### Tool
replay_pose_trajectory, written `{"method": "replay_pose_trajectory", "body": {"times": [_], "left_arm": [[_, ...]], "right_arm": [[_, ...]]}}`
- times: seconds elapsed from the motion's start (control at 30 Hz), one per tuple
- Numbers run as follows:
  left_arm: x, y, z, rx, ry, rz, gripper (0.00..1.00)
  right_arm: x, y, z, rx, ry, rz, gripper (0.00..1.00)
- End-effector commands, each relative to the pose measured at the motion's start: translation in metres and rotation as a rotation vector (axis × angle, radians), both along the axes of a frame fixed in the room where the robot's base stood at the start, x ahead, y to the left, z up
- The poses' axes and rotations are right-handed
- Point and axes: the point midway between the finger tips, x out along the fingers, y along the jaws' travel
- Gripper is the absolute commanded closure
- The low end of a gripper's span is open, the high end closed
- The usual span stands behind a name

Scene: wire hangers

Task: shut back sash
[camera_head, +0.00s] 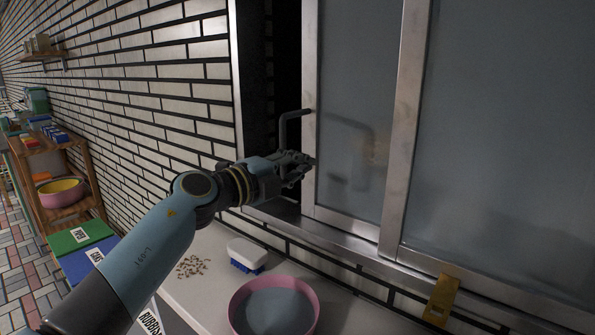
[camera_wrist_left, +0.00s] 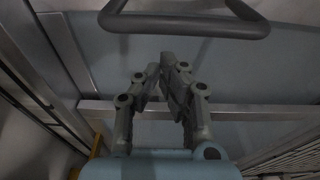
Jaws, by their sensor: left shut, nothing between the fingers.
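The back sash (camera_head: 350,120) is a frosted pane in a metal frame, behind the front sash (camera_head: 500,150). A dark gap (camera_head: 287,60) stands open between its left edge and the window jamb (camera_head: 238,80). Its bar handle (camera_head: 284,128) sticks out from the left stile; its lower part is hidden by my gripper. My left gripper (camera_head: 308,161) is shut and empty, close to the stile at the handle's lower end. In the left wrist view the handle (camera_wrist_left: 185,27) crosses beyond the fingertips (camera_wrist_left: 168,60), not between them. My right gripper is not in view.
Below the window a pale counter (camera_head: 205,290) holds a pink bowl (camera_head: 236,310), a white and blue brush (camera_head: 247,254) and small brown bits (camera_head: 192,267). A yellow bracket (camera_head: 440,300) sits on the lower frame. A wooden shelf (camera_head: 75,215) stands at left.

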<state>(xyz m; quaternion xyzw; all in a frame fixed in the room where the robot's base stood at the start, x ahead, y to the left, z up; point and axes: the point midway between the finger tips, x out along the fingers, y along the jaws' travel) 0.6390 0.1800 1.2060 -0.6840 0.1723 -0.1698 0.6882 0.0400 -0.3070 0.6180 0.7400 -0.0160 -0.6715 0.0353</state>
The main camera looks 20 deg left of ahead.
Motion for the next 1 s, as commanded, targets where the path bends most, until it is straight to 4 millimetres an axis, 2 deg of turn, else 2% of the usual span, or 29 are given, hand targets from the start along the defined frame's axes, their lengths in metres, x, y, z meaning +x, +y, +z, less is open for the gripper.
{"method": "replay_pose_trajectory", "body": {"times": [0.2,0.57,0.67,0.77,1.0], "left_arm": [[0.002,0.017,0.001,-0.001,0.000,0.000,1.00],[0.003,0.019,0.001,-0.003,-0.001,0.000,1.00],[0.006,0.027,-0.001,0.001,0.000,0.000,1.00],[0.013,0.047,-0.002,0.004,-0.002,0.002,1.00],[0.038,0.115,-0.004,0.004,-0.002,0.005,1.00]], "right_arm": [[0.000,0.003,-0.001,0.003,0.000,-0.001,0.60],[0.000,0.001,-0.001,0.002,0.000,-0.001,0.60],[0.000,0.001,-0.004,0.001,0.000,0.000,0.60],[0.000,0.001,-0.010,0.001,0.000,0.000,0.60],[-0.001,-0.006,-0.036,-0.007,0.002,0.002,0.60]]}}
